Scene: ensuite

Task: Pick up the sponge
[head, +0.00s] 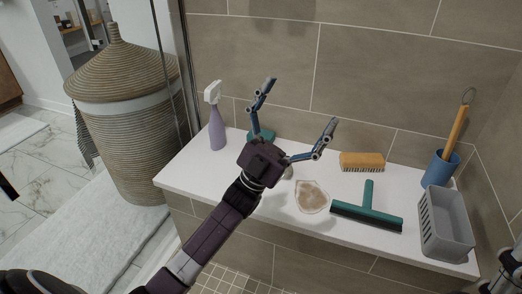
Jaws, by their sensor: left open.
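My left gripper (303,101) reaches in from the bottom over the white bench (185,178). Its two fingers are spread wide with nothing between them. A teal block (264,133), which looks like the sponge, lies near the wall at the back of the bench. It shows just behind the gripper's left finger and palm, which hide part of it. I cannot tell the exact gap between gripper and block. Part of my right arm (507,274) shows at the bottom right corner; its jaws cannot be made out.
A purple spray bottle (217,127) stands left of the block. To the right are an orange brush (362,161), a pale patterned dish (312,197), a teal squeegee (368,210), a blue cup with a brush (440,169) and a grey basket (444,228). A wicker hamper (128,130) stands left.

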